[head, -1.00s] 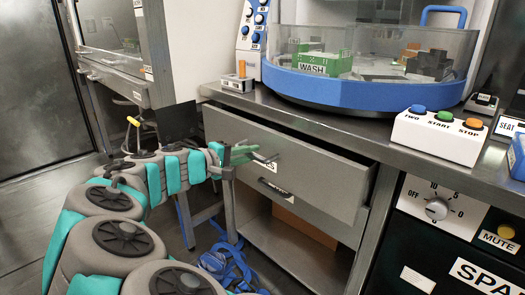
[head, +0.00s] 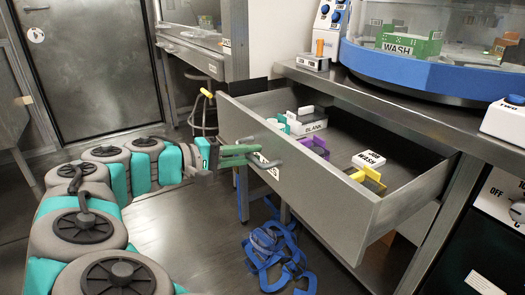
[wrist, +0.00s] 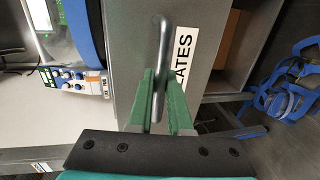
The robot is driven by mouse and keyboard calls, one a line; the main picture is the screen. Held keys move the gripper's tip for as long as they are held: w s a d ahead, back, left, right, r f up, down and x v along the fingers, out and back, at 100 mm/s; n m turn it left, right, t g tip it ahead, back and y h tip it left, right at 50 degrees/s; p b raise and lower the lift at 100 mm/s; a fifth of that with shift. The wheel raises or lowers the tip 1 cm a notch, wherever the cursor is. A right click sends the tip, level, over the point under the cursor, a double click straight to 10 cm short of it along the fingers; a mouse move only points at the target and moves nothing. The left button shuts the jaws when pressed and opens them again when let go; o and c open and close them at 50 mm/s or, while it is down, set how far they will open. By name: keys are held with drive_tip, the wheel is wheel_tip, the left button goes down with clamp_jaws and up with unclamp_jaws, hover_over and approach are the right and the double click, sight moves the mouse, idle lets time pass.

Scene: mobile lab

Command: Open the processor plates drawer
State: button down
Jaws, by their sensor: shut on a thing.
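The grey metal plates drawer (head: 330,190) is pulled well out from under the bench in the head view. Inside it lie a white block marked BLANK (head: 307,121), a purple item (head: 314,146), a white block (head: 368,161) and a yellow item (head: 370,178). My gripper (head: 245,154) is shut on the drawer's metal handle (wrist: 160,62), with its green fingers on either side of the bar. In the wrist view a label ending in ATES (wrist: 185,55) is on the drawer front beside the handle.
A blue-rimmed wash machine (head: 430,80) and a small box with an orange knob (head: 314,60) stand on the bench. A tangled blue strap (head: 275,252) lies on the floor below the drawer. A stool (head: 204,105) stands behind my gripper.

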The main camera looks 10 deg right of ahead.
drive_tip(key=shift+s+a, duration=0.1)
drive_tip(key=shift+a, duration=0.15)
drive_tip(key=c, duration=0.8)
unclamp_jaws()
drive_tip(key=shift+c, duration=0.2)
drive_tip(key=shift+a, duration=0.1)
drive_tip(key=v, duration=0.7)
drive_tip(key=shift+a, duration=0.3)
